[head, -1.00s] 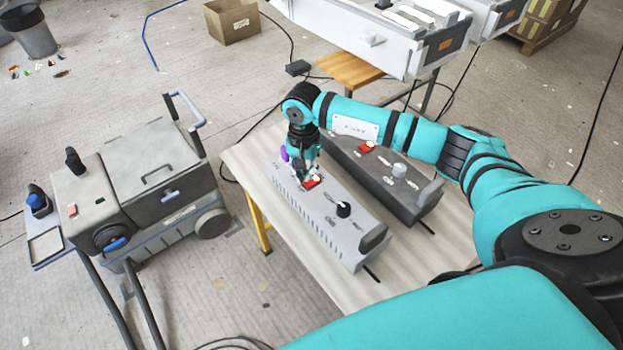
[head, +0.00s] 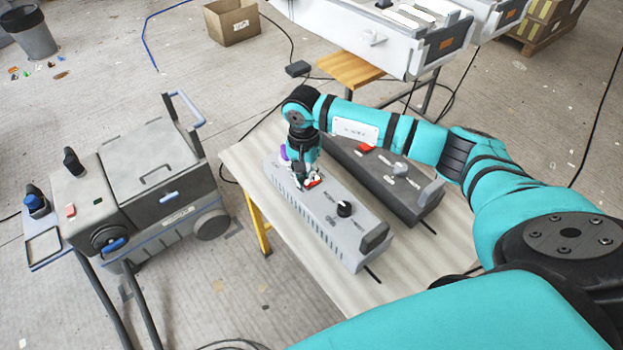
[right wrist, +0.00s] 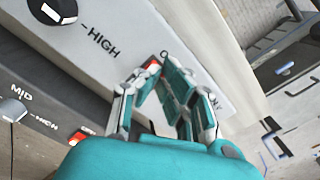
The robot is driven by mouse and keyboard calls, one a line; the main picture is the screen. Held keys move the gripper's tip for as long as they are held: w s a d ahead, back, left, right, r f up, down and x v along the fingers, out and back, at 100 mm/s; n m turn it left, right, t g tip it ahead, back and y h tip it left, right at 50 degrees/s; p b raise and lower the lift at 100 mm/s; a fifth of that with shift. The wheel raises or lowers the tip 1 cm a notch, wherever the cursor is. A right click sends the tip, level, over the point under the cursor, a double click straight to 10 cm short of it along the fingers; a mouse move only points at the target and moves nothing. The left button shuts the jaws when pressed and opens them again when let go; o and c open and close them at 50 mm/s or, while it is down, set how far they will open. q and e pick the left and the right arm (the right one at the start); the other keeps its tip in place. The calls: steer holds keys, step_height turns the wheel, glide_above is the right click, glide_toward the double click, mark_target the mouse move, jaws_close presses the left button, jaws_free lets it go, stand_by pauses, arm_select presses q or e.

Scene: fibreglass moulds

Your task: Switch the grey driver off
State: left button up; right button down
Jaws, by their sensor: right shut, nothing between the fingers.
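The light grey driver (head: 290,215) lies on the table, with a black knob (head: 344,209) and a red switch (head: 314,182) near its far end. My right gripper (head: 304,184) is shut and empty, pointing down at the switch. In the right wrist view, the fingertips (right wrist: 158,72) are right at the red switch (right wrist: 150,66) and partly cover it and its lettering. I cannot tell whether they touch it or which way the switch is set. The left gripper is out of view.
A darker driver (head: 402,204) with its own red switch and pale knob stands close beside on the same table (head: 240,160). A wheeled grey machine (head: 150,165) stands on the floor to the left. Purple material (head: 283,154) shows by the gripper.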

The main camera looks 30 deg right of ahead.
steer(key=shift+f+b, duration=0.35)
steer(key=shift+f, duration=0.05)
steer(key=shift+r, duration=0.1)
steer(key=shift+r+p, duration=1.85)
steer(key=shift+r, duration=1.6)
